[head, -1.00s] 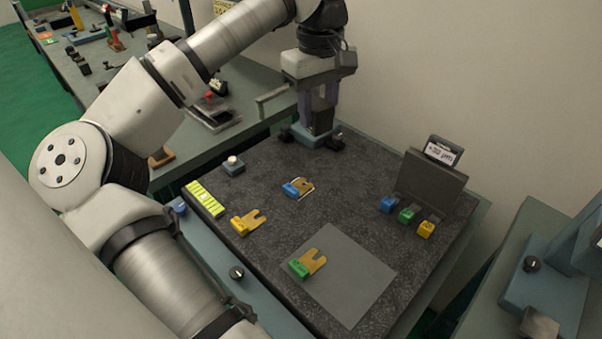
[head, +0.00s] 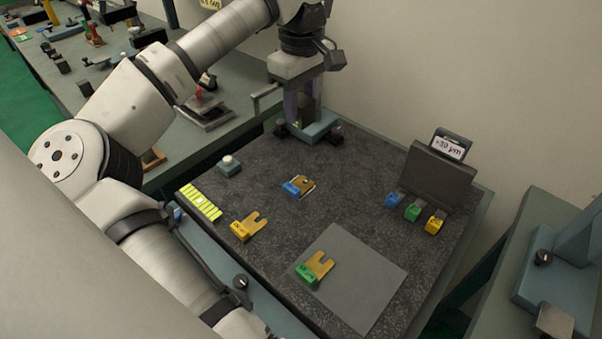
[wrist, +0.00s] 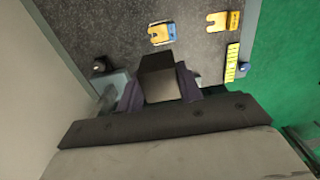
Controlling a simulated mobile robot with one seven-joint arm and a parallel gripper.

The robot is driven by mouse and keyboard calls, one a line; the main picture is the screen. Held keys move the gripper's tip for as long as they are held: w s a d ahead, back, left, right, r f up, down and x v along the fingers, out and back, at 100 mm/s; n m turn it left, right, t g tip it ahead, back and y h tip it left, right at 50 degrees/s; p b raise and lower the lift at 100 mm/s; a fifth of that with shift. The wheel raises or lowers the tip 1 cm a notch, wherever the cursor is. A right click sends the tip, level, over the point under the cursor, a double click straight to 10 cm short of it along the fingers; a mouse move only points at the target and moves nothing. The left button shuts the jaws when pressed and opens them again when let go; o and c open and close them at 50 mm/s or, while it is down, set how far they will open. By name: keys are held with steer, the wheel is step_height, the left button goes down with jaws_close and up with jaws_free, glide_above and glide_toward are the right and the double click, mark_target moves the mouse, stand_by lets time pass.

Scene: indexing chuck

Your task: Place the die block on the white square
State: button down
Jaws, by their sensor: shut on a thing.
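My gripper (head: 305,104) is at the far end of the dark granite plate, pointing down. In the wrist view its two purple fingers (wrist: 158,90) are shut on the die block (wrist: 158,66), a dark block with a paler face. In the head view the fingers mostly hide the block. It appears just above or in front of a blue-grey fixture (head: 323,129); I cannot tell whether they touch. A thin white outline (head: 312,179), perhaps the white square, shows around a blue-and-gold forked piece (head: 298,186) on the plate.
A yellow forked piece (head: 249,227) and a green-ended one (head: 313,268) lie on the plate, the latter on a grey mat (head: 365,285). A yellow strip (head: 203,204) and a button box (head: 230,166) line the left edge. A dark stand with a readout (head: 449,147) is at right.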

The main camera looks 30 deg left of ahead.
mark_target(301, 120)
step_height(301, 120, down, 16)
steer(key=b, duration=1)
steer(key=shift+r, duration=0.2)
steer(key=shift+f, duration=0.15)
steer(key=shift+f+b, duration=0.4)
steer(key=shift+f, duration=0.1)
steer(key=c, duration=0.9)
jaws_free()
step_height(301, 120, up, 13)
steer(key=shift+r+p, duration=0.1)
steer(key=shift+p, duration=0.2)
